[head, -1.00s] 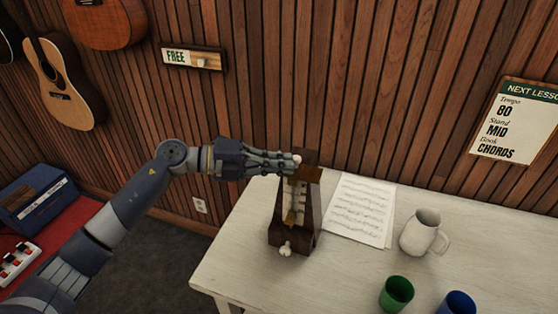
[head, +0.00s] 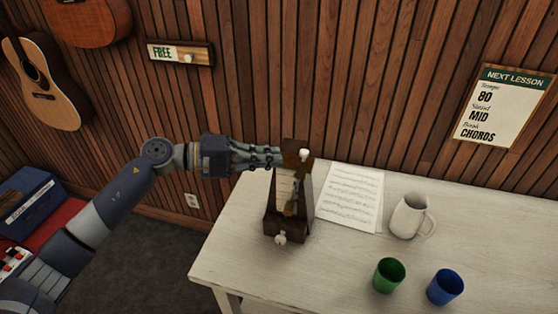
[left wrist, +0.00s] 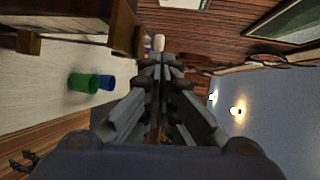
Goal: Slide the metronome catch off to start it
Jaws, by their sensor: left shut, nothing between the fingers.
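The dark wooden metronome (head: 274,228) stands upright on the white table, with a pale scale, a brass piece low on its front and a white knob at its base. The catch's white knob (head: 304,153) is at the top right of the metronome. My left gripper (head: 280,158) is shut and empty, its fingertips at the metronome's upper left edge, left of the knob. In the left wrist view the knob (left wrist: 160,42) shows just beyond the fingertips; I cannot tell whether they touch it. The metronome's dark body (left wrist: 122,27) is at upper left there. My right gripper is out of view.
On the table (head: 330,270), sheet music (head: 350,197), a white mug (head: 408,216), a green cup (head: 389,275) and a blue cup (head: 445,287) stand right of the metronome. The slatted wall is behind, with a FREE slider sign (head: 180,52) and a lesson board (head: 507,107).

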